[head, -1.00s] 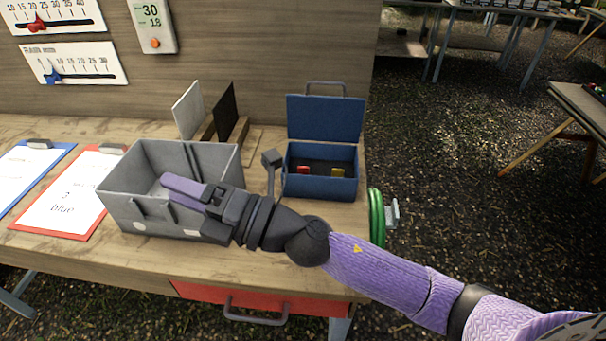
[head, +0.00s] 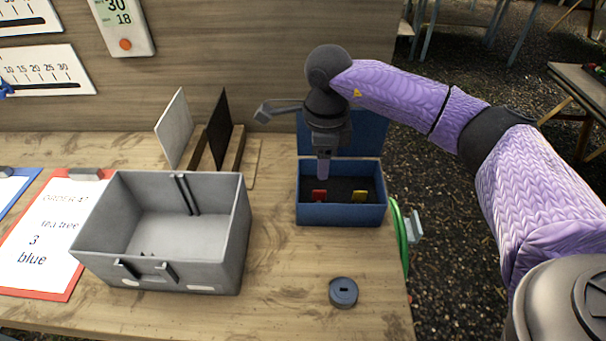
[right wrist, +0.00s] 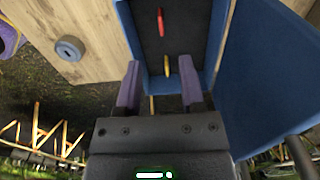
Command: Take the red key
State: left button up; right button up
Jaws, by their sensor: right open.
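The red key (head: 319,194) lies inside the open blue box (head: 340,216), on its dark floor at the left. It also shows in the right wrist view (right wrist: 161,21), beyond the fingertips. A yellow key (head: 359,196) lies to its right in the same box and shows nearer the fingers in the right wrist view (right wrist: 167,66). My right gripper (head: 323,178) points down over the box, just above the red key in the head view. Its purple fingers (right wrist: 158,72) are apart and empty. My left gripper is out of view.
An empty grey bin (head: 112,213) stands left of the blue box. A round dark disc with a slot (head: 343,292) lies on the table in front. The box's raised blue lid (head: 368,133) stands behind. Green rings (head: 399,235) hang at the table's right edge.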

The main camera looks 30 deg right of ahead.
aim_at(320, 191)
jog(key=f, duration=0.3)
jog(key=f+b, duration=0.1)
jog(key=shift+s+f, duration=0.3)
jog(key=shift+f, duration=0.1)
jog(key=f, duration=0.1)
jog(key=f+b, duration=0.1)
jog(key=f, duration=0.2)
jog(key=shift+w+f, duration=0.4)
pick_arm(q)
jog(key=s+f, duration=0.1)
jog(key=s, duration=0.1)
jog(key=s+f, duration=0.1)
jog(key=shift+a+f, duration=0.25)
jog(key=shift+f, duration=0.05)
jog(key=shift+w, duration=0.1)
pick_arm(e)
jog(key=shift+r, duration=0.1)
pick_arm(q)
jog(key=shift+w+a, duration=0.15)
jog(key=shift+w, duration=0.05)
pick_arm(e)
grip_shut()
